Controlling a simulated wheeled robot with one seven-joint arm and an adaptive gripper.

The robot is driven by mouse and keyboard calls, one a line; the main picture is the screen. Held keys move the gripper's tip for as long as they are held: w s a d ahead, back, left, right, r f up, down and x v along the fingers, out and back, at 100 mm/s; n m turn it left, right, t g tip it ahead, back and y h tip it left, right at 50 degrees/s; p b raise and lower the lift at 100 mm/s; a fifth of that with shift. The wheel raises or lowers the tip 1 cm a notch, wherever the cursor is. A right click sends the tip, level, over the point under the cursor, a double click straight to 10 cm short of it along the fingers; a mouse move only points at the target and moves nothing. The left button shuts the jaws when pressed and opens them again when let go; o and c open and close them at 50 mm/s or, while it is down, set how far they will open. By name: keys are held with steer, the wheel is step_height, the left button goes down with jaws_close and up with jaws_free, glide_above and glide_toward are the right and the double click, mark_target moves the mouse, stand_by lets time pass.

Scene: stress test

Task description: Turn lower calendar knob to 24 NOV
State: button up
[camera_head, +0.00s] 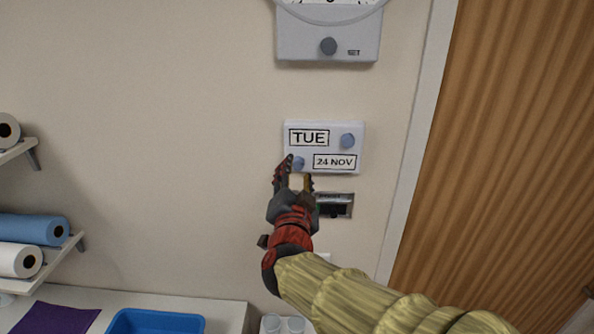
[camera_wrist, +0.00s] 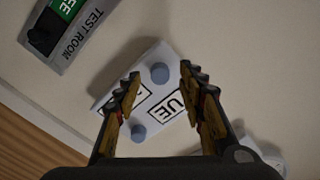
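The white calendar box (camera_head: 323,128) is on the wall and reads TUE above 24 NOV. Its lower blue-grey knob (camera_head: 299,163) is left of the date window, which shows 24 NOV (camera_head: 334,162). My gripper (camera_head: 297,170) is open at this knob, one finger on each side in the picture. In the wrist view the picture is turned, and the lower knob (camera_wrist: 160,72) shows between the two spread fingertips (camera_wrist: 158,75), with gaps on both sides. Depth to the knob is unclear. The upper knob (camera_head: 347,141) is beside TUE, and also shows in the wrist view (camera_wrist: 138,133).
A wall clock unit (camera_head: 328,45) with a grey knob hangs above. A small TEST ROOM sign (camera_wrist: 72,33) is below the calendar. A brown door (camera_head: 500,150) is at right. Shelves with rolls (camera_head: 30,229) and a blue tray (camera_head: 155,322) are at left. Wall left of the calendar is bare.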

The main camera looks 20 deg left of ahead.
steer(key=v, duration=1)
steer(key=s+a+f+n+g+y, duration=0.5)
steer(key=s+a+f+n+g, duration=0.3)
steer(key=f, duration=0.3)
steer(key=s+d+f+n+g+b, duration=0.1)
steer(key=s+d+f+g+b, duration=0.15)
steer(key=s+f, duration=0.25)
steer(key=s+d+f+m+h+b, duration=0.1)
steer(key=s+d+f+h+b, duration=0.1)
steer(key=d, duration=1.1)
steer(key=s+d+f+m+g+h+b, duration=0.1)
steer(key=d+f+h+b, duration=0.3)
steer(key=d, duration=0.9)
steer(key=s+d+f+m+h+b, duration=0.1)
steer(key=s+d+f+h+b, duration=0.2)
steer(key=d, duration=1)
step_height(320, 180, down, 4)
steer(key=shift+d+r+m+b, duration=0.1)
steer(key=shift+d+m+b, duration=0.25)
steer(key=shift+b, duration=0.85)
steer(key=shift+a, duration=0.1)
